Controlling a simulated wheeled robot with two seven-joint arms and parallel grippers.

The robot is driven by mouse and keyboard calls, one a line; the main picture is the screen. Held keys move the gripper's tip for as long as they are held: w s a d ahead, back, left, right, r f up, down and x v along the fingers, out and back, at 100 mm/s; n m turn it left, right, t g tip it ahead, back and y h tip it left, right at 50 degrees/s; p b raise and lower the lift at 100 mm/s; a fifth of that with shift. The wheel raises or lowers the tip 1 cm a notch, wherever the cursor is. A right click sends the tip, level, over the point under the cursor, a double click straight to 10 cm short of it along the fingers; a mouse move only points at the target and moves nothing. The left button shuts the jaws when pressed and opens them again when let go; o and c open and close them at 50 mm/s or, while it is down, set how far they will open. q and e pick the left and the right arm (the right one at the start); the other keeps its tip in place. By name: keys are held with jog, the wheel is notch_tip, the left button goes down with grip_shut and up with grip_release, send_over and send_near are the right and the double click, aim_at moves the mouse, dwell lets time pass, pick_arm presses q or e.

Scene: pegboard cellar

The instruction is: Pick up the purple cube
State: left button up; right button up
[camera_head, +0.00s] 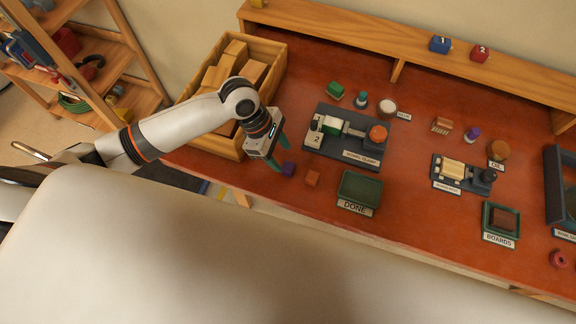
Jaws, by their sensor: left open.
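A small purple cube (288,169) sits on the red-brown workbench (330,198), near its front edge. My left gripper (279,155) comes in from the left and points down just above and to the left of the cube. Its greenish fingers are apart, and one fingertip hangs close to the cube. I cannot tell whether it touches the cube. The gripper appears empty. My right gripper does not show.
A clamp fixture (345,137) is behind. A wooden crate of blocks (272,50) stands at the left end.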

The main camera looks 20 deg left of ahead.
aim_at(286, 166)
pick_arm(q)
jog(key=p+x, duration=0.1)
jog(key=x, duration=0.4)
jog(key=shift+s, duration=0.15)
jog(key=shift+a, duration=0.1)
jog(key=c, duration=1)
